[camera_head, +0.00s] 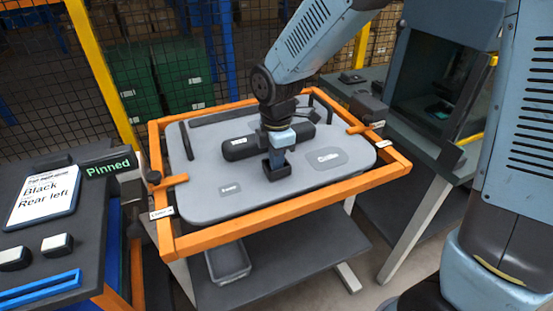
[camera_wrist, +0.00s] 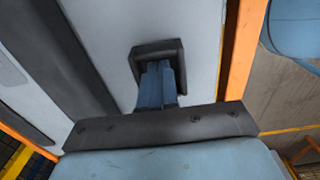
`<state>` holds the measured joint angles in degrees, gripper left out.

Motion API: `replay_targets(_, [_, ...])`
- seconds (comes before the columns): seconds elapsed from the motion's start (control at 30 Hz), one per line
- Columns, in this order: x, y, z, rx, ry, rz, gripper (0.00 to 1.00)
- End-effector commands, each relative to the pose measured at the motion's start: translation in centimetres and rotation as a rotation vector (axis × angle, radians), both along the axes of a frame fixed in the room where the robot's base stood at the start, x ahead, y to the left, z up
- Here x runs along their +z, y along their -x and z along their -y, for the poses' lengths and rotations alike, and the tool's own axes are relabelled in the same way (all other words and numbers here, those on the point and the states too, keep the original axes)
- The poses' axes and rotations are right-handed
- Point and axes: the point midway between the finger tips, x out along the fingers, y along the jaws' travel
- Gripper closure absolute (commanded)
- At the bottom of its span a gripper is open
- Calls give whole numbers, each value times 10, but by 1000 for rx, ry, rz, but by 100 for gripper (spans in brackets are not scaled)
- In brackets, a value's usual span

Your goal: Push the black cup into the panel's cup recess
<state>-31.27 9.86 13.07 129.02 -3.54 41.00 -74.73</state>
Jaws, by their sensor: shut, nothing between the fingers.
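The black cup (camera_head: 278,173) is a small square dark piece at the middle of the grey door panel (camera_head: 205,165), in front of the long black armrest (camera_head: 238,148). In the wrist view the cup (camera_wrist: 148,49) shows as a dark square rim. My gripper (camera_head: 276,158) points down onto the cup, its blue fingers shut together. In the wrist view the gripper (camera_wrist: 158,68) has its fingertips within the cup's outline. The cup's recess is not visible; I cannot tell how deep the cup sits.
An orange frame (camera_head: 290,203) surrounds the panel, with clamps at its sides. A tablet (camera_head: 45,197) reads "Black" and "Rear left"; a sign (camera_head: 110,168) reads "Pinned". A grey bin (camera_head: 228,262) sits on the lower shelf. A dark machine (camera_head: 440,85) stands at right.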

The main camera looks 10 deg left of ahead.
Motion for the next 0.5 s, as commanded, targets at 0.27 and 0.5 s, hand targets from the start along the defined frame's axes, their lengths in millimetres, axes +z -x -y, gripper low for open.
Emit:
replay_targets(0.27, [-5, 0, 0, 0, 1, -2, 100])
replay_targets(0.5, [-8, 0, 0, 0, 1, -2, 100])
